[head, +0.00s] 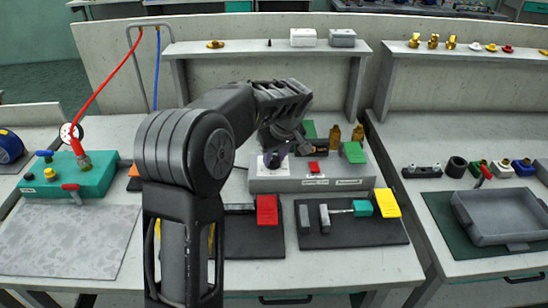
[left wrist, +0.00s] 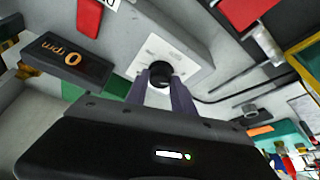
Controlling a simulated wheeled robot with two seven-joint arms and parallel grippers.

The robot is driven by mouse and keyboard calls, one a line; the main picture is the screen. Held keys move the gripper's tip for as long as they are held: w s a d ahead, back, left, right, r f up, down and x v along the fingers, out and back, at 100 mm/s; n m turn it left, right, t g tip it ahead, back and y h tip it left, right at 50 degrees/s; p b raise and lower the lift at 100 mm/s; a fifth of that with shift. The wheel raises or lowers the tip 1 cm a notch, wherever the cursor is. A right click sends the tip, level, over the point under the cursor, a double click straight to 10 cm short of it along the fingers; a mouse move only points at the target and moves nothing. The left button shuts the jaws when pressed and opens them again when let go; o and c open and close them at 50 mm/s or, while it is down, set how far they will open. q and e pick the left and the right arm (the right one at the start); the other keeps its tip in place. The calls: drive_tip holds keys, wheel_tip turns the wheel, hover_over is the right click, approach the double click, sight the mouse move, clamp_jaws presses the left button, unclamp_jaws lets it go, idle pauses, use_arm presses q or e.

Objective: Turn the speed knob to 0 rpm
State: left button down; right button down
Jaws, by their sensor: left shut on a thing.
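My left gripper (head: 276,157) reaches down over the left part of the grey control box (head: 345,184). In the left wrist view its two fingers (left wrist: 163,84) are shut on the black round speed knob (left wrist: 160,70), which sits on a white plate (left wrist: 185,62). The knob is partly hidden behind the fingers. The dark display (left wrist: 65,61) beside the knob reads 0 rpm in orange digits. My right gripper is in neither view.
In front lie black mats with a red block (head: 267,209) and a yellow card (head: 387,203). A teal valve block (head: 90,178) stands left. A grey tray (head: 505,212) stands right.

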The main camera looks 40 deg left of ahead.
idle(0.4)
use_arm(q)
drive_tip(key=c, duration=1.1)
unclamp_jaws()
drive_tip(key=shift+v, duration=3.85)
